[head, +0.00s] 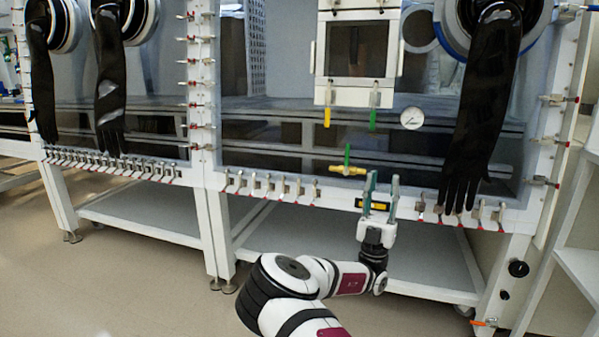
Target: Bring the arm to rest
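My gripper (381,196) is at the end of my white arm, in the lower middle of the head view. Its two fingers point up and stand apart, with nothing seen between them. The gripper shows in front of the lower front edge of the glovebox (290,199), close to a yellow and black label (373,205). Whether it touches the frame cannot be told. My arm is bent, with its elbow low in front of the lower shelf.
Long black gloves (482,105) hang from round ports at right and left. A gauge (412,118), a yellow-handled valve (348,170) and a small hatch (357,48) are on the front. Clamps line the lower edge. The floor (110,275) at left is clear.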

